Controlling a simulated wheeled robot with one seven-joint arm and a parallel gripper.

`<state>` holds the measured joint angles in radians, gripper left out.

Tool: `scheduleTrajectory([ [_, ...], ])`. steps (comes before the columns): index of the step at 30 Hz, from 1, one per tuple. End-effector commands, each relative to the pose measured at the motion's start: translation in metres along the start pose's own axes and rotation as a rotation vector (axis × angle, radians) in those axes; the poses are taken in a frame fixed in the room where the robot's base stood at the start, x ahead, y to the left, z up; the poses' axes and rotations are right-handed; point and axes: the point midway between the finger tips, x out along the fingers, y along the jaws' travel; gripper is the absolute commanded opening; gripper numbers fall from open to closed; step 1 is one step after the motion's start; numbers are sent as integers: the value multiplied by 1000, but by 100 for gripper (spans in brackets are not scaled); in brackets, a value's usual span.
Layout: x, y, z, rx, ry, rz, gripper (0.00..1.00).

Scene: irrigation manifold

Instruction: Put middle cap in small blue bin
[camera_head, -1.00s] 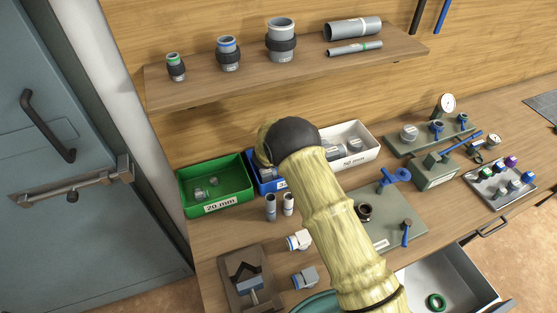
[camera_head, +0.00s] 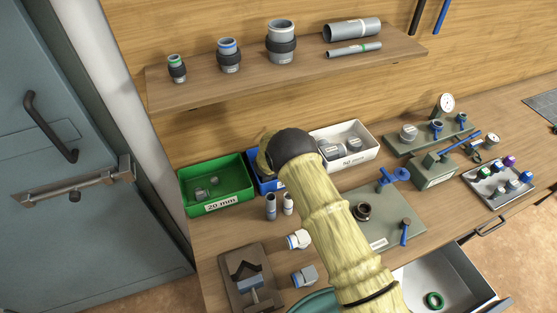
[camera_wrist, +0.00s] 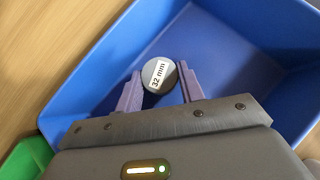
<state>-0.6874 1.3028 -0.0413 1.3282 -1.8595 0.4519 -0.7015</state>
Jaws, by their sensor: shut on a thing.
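In the wrist view my gripper (camera_wrist: 160,90) is shut on a round grey cap (camera_wrist: 157,72) marked "32 mm". It holds the cap over or inside the blue bin (camera_wrist: 255,62); the exact height is hard to tell. The cap's top shows between the two purple fingers. In the head view only part of the blue bin (camera_head: 256,185) shows, between the green bin and the white bin. My arm hides the gripper and the cap there.
The green bin (camera_head: 217,207), labelled "20 mm", stands left of the blue bin and the white bin (camera_head: 367,160) right of it, both holding fittings. Two small grey fittings (camera_head: 271,206) stand in front. A shelf (camera_head: 290,70) with pipe parts runs above. An open drawer (camera_head: 455,280) is at lower right.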

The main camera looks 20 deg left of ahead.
Motion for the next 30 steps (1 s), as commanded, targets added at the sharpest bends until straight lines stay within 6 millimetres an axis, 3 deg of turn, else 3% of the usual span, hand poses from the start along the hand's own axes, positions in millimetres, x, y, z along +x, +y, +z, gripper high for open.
scheduleTrajectory([
  [1,2,0,-2,-1,0,0,16],
  [2,1,0,-1,-1,0,0,42],
  [5,1,0,-1,-1,0,0,60],
  [19,-5,1,0,-1,1,0,60],
  [30,-54,1,0,-1,-1,1,60],
])
